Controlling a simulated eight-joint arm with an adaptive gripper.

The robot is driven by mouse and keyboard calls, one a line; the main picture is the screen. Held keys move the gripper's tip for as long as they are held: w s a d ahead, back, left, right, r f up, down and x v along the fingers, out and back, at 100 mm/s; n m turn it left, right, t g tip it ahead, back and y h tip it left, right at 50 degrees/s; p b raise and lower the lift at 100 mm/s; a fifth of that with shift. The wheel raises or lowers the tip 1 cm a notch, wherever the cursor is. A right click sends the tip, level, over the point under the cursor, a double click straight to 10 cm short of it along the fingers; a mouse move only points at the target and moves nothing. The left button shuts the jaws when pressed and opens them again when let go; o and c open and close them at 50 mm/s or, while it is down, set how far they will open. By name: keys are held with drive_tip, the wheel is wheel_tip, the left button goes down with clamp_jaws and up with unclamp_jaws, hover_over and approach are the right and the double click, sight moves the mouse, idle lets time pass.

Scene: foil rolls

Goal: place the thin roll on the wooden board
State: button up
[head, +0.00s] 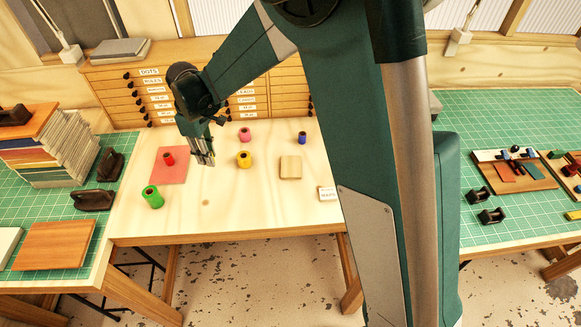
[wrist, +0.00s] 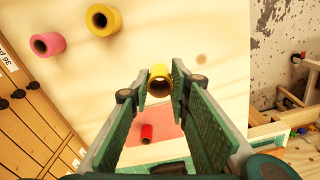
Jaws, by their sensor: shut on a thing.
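My gripper (wrist: 160,84) is shut on a thin yellow roll (wrist: 159,74), which sits between the fingertips in the wrist view. It looks slimmer than the other yellow roll. In the head view my gripper (head: 205,158) is over the table, between the red mat and the yellow roll standing there; the held roll cannot be made out in that view. The wooden board (head: 290,168), small, square and pale, lies bare on the table to the right of my gripper. It does not show in the wrist view.
A thicker yellow roll (head: 244,160), a pink roll (head: 245,135), a blue roll (head: 302,138) and a green roll (head: 152,198) stand on the table. A red roll (head: 168,159) stands on the red mat (head: 174,176). A small card (head: 328,194) lies right of the board.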

drive_tip(key=w+d+b, duration=0.1)
drive_tip(key=w+d, duration=0.3)
drive_tip(key=d, duration=1.1)
drive_tip(key=r+b, duration=0.1)
hover_over(291, 166)
drive_tip(key=shift+r+m, duration=0.1)
drive_tip(key=shift+m, duration=0.3)
drive_tip(key=shift+f, duration=2.95)
drive_tip(key=shift+f, duration=2.05)
drive_tip(key=shift+f, duration=0.15)
